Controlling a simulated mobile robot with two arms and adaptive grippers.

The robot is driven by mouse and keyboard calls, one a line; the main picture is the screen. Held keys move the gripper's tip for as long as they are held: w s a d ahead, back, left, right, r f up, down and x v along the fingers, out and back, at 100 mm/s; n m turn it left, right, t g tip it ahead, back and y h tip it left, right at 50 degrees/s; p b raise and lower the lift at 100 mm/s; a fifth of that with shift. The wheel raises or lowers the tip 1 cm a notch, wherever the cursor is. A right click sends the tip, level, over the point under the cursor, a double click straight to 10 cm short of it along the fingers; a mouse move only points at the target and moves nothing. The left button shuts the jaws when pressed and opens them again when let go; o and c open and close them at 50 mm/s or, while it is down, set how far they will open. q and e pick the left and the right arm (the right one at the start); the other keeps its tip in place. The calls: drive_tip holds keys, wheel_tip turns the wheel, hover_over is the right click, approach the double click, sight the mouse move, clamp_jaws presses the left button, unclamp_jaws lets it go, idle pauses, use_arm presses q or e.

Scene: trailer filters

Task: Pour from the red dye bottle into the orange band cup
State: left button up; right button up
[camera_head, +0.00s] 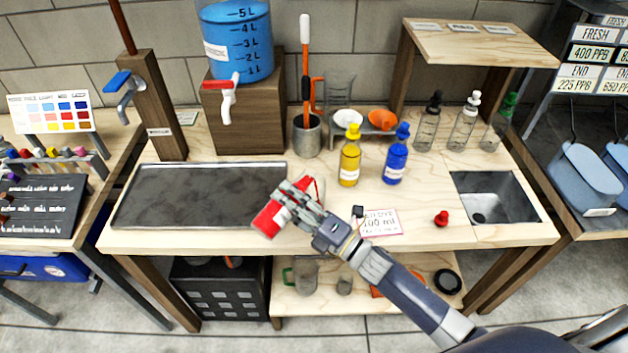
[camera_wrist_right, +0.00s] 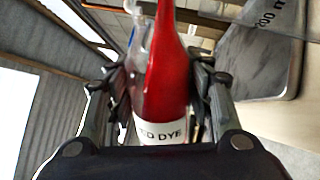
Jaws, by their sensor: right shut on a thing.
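The red dye bottle (camera_head: 268,220) is red with a white label and is held tilted over the front of the worktop, by the dark tray's right end. My right gripper (camera_head: 297,203) is shut on it. In the right wrist view the bottle (camera_wrist_right: 168,85) stands between the fingers, its label partly readable and its neck narrowing upward. A clear object, partly hidden, shows beside it there. I cannot make out an orange band cup for certain; a clear jug (camera_head: 340,90) with an orange handle beside it stands at the back. My left gripper is not in view.
A yellow bottle (camera_head: 349,160) and a blue bottle (camera_head: 396,158) stand behind my right gripper. A red cap (camera_head: 441,219) lies near the sink (camera_head: 478,215). The dark tray (camera_head: 150,190) is bare. A blue water tank (camera_head: 238,50) stands behind.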

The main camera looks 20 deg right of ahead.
drive_tip(key=shift+w+d+r+m+p, duration=0.15)
drive_tip(key=shift+r+m+p, duration=0.25)
drive_tip(key=shift+m, duration=0.2)
idle(1.2)
